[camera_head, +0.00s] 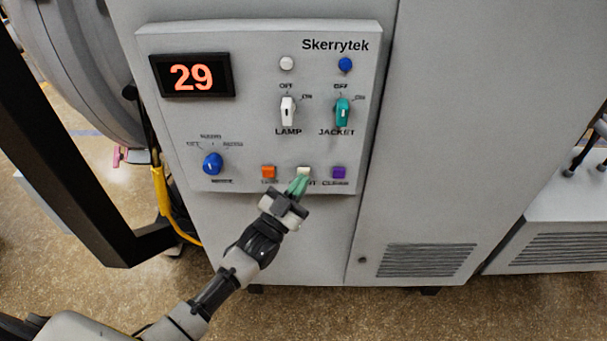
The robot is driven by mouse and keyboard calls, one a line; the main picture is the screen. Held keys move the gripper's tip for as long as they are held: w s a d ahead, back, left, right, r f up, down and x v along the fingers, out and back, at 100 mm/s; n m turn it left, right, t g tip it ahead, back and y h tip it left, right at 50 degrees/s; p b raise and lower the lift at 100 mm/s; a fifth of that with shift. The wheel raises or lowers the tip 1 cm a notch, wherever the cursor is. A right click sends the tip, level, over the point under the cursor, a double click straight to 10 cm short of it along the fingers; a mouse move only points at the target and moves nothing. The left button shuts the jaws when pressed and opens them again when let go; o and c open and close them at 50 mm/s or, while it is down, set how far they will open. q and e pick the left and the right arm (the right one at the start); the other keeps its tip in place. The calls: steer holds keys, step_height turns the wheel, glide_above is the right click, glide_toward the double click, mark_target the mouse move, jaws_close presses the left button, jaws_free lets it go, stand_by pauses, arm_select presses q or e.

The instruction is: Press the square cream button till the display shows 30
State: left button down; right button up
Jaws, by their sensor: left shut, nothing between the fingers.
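The display (192,76) at the panel's upper left shows 29 in orange digits. The square cream button (304,171) is in the panel's bottom row, between an orange and a purple button. My left gripper (299,184) is shut and empty, with its green fingertips at the lower edge of the cream button. The fingers hide the button's lower part and some of its label. I cannot tell whether the tips touch it. My right gripper is not in view.
Beside the cream button are an orange button (268,171) and a purple button (339,172). A blue knob (213,163), a white lamp switch (288,110) and a teal jacket switch (342,112) share the panel. A dark frame post (70,150) stands at the left.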

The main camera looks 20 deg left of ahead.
arm_select(q)
steer(key=shift+w+a, duration=0.1)
steer(key=shift+w, duration=0.3)
stand_by(0.6)
steer(key=shift+s, duration=0.1)
stand_by(0.3)
steer(key=shift+s+d, duration=0.25)
steer(key=shift+s, duration=0.5)
steer(key=shift+s+p, duration=0.1)
steer(key=shift+p, duration=0.2)
steer(key=s+p, duration=0.1)
steer(key=s, duration=0.1)
steer(key=s+d+p, duration=0.1)
steer(key=s, duration=0.1)
steer(key=shift+s+d, duration=0.2)
steer(key=shift+s, duration=0.1)
